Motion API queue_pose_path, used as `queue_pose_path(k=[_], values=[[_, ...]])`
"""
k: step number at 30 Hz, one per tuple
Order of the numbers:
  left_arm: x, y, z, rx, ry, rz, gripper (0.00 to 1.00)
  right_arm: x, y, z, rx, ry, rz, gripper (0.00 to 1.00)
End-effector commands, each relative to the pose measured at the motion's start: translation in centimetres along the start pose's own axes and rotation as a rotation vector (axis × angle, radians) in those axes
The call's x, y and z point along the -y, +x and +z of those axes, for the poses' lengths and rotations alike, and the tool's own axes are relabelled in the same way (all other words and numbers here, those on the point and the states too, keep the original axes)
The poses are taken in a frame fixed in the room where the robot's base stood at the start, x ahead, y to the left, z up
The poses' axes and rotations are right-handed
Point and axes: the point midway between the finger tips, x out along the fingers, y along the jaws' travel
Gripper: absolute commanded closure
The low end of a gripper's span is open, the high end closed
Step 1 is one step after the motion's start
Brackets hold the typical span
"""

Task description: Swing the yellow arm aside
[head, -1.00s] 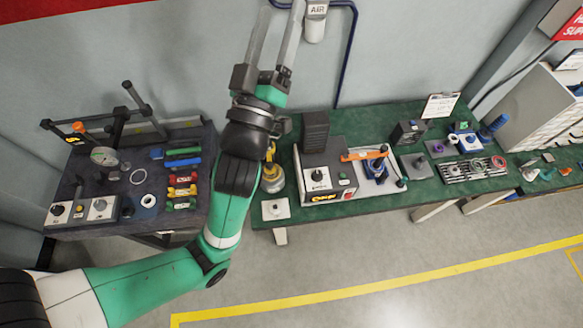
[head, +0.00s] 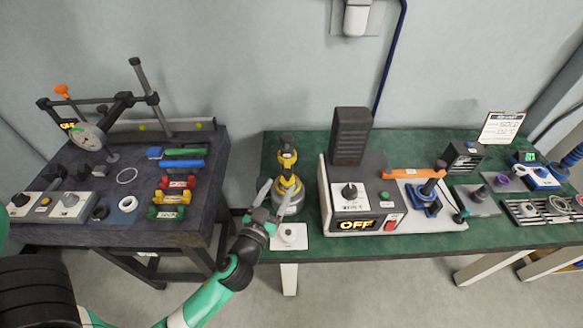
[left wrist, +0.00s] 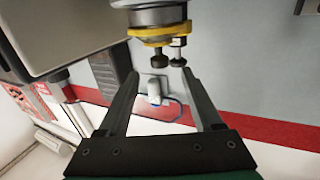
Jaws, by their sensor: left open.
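A grey pot (head: 287,199) with a yellow band and a yellow upper part (head: 287,160) with dark knobs stands at the left end of the green bench. I cannot clearly make out a separate yellow arm on it. My left gripper (head: 275,188) is open and empty, its two fingers pointing up in front of the pot. In the left wrist view, the fingers (left wrist: 162,70) are spread apart. A yellow-banded metal part (left wrist: 152,34) with two dark knobs shows just beyond the fingertips; contact cannot be told. My right gripper is not in view.
A white plate (head: 290,237) lies in front of the pot. Right of it stands a grey tester (head: 357,205) with an OFF display and an orange bar (head: 413,174). A dark table (head: 95,237) with colored handles is at the left, separated by a gap.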

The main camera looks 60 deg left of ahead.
Motion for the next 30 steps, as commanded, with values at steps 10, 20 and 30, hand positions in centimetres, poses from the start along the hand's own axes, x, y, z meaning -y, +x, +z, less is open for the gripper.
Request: queue_pose_path(k=[10,20,30], values=[[0.1,7.6,-0.3,-0.003,-0.002,-0.002,0.33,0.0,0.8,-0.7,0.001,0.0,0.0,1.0],[0.0,10.1,-0.1,-0.002,-0.002,0.0,0.33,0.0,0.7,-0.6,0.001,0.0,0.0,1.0],[0.0,10.0,-0.1,-0.002,-0.002,0.001,0.67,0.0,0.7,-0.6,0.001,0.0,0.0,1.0]])
